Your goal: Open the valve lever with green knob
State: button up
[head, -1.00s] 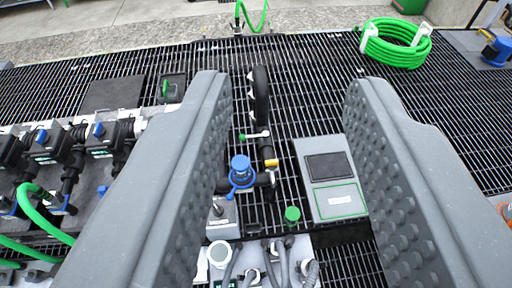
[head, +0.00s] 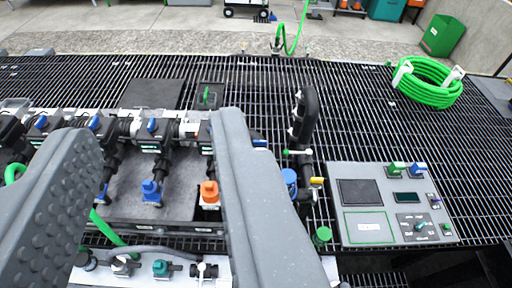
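The valve lever (head: 298,152) is a short silver bar with a green knob (head: 286,152) at its left end. It lies crosswise over a black upright pipe (head: 305,115) with a curved top. My gripper (head: 155,130) is open and empty, its two grey fingers wide apart. The lever is just right of my right finger, outside the gap between the fingers.
A row of black valves with blue and orange caps (head: 209,192) shows between my fingers. A grey control box (head: 388,202) stands right of the pipe. A coiled green hose (head: 428,82) lies on the black grating at the back right, with bare grating around it.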

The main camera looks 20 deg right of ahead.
aim_at(308, 153)
jog(key=u, duration=2.45)
jog(key=k, duration=1.85)
jog(key=z, duration=2.15)
jog(key=i, duration=0.95)
jog(key=z, duration=0.05)
